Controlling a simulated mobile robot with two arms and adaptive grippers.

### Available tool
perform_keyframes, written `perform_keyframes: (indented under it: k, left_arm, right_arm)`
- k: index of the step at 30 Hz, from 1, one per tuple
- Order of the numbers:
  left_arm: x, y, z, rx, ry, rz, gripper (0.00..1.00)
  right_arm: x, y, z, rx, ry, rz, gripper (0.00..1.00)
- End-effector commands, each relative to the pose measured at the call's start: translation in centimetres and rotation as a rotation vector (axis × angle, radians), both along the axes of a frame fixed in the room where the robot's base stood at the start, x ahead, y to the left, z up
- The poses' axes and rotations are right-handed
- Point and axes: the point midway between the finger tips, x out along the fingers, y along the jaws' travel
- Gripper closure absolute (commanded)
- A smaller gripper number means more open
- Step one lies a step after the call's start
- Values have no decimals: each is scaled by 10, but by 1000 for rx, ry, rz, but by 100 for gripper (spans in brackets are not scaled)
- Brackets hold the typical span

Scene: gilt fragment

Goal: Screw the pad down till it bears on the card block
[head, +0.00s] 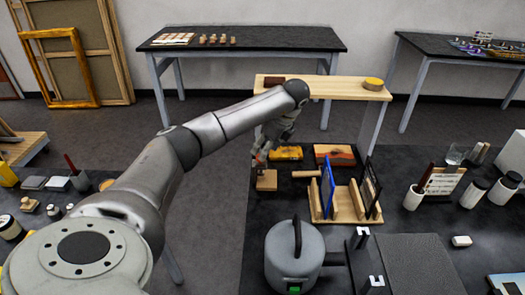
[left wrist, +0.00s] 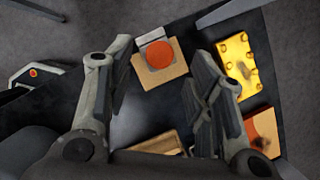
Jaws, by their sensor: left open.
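A small wooden block (head: 267,181) lies near the left edge of the dark table, under my left gripper (head: 262,157). In the left wrist view a wooden block (left wrist: 176,78) carries an orange-red round disc (left wrist: 159,54), with a grey piece (left wrist: 150,37) at its far edge. The disc appears between my open left fingers, which look apart from it. I cannot tell whether this disc is the pad's knob, and neither the pad's underside nor a card block can be made out. My right gripper is not in view.
A yellow knobbed piece (head: 286,153) and an orange panel (head: 335,154) lie close by. A wooden rack (head: 345,208) with upright panels and a grey lidded pot (head: 293,262) stand nearer. Bare dark tabletop (head: 262,217) lies left of the rack.

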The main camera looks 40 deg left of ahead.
Motion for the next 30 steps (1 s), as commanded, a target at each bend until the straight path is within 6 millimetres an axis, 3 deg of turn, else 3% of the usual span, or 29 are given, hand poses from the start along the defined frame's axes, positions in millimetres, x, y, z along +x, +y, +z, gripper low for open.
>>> perform_keyframes:
  k: [7, 18, 29, 30]
  left_arm:
    - [-2, 12, -29, -1, 2, 0, 51]
    - [-2, 15, -36, 0, 1, -2, 51]
    - [-1, 14, -36, -1, 1, -2, 96]
    - [-1, 14, -36, -1, 1, -2, 96]
  right_arm:
    - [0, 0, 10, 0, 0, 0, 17]
    - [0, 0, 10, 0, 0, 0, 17]
    - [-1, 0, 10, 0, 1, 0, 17]
    - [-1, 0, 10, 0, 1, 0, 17]
